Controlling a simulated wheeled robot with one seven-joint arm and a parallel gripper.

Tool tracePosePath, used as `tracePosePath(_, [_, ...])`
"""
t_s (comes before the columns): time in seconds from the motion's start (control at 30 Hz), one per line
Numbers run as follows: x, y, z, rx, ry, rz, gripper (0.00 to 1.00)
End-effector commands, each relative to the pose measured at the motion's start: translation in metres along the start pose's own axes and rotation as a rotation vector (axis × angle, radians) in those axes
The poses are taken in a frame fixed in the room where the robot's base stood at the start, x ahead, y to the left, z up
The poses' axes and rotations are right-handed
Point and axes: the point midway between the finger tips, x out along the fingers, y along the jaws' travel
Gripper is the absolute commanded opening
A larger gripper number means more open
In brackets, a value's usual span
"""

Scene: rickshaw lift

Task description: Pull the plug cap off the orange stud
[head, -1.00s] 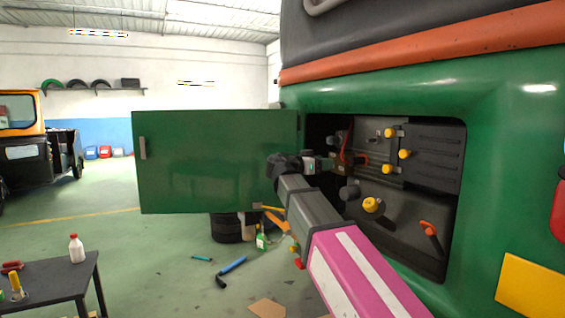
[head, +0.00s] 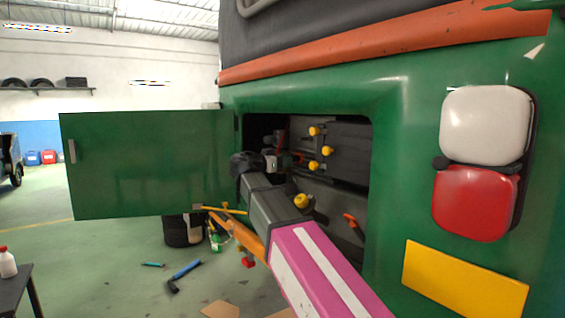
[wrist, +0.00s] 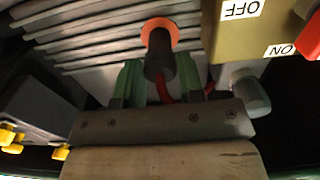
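In the wrist view, the dark round plug cap (wrist: 159,62) stands out from an orange disc (wrist: 160,28) on the ribbed grey housing. The stud itself is not distinguishable from this orange part. My gripper (wrist: 161,78) has its two greenish fingers on either side of the cap. Gaps show between the fingers and the cap, so it is open and not clasping it. In the head view, my dark wrist (head: 246,163) is at the left part of the open compartment; the fingertips and cap cannot be made out there.
A switch box (wrist: 238,28) marked OFF and ON, with a red handle, is close right of the cap. A grey knob (wrist: 250,92) and red cable are near the fingers. Yellow-capped knobs (head: 315,131) line the compartment. The green door (head: 150,165) hangs open at left.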

Motion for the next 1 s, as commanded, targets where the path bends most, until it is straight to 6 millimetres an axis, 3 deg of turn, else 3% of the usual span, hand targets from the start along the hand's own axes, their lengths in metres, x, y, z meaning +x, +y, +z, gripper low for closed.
tracePosePath(0.03, [0.000,0.000,0.000,0.000,0.000,0.000,0.18])
tracePosePath(0.07, [0.000,0.000,0.000,0.000,0.000,0.000,0.12])
tracePosePath(0.57, [-0.002,0.000,0.000,0.000,0.000,0.001,0.12])
tracePosePath(1.0, [-0.019,0.000,0.000,0.000,0.001,-0.001,0.12])
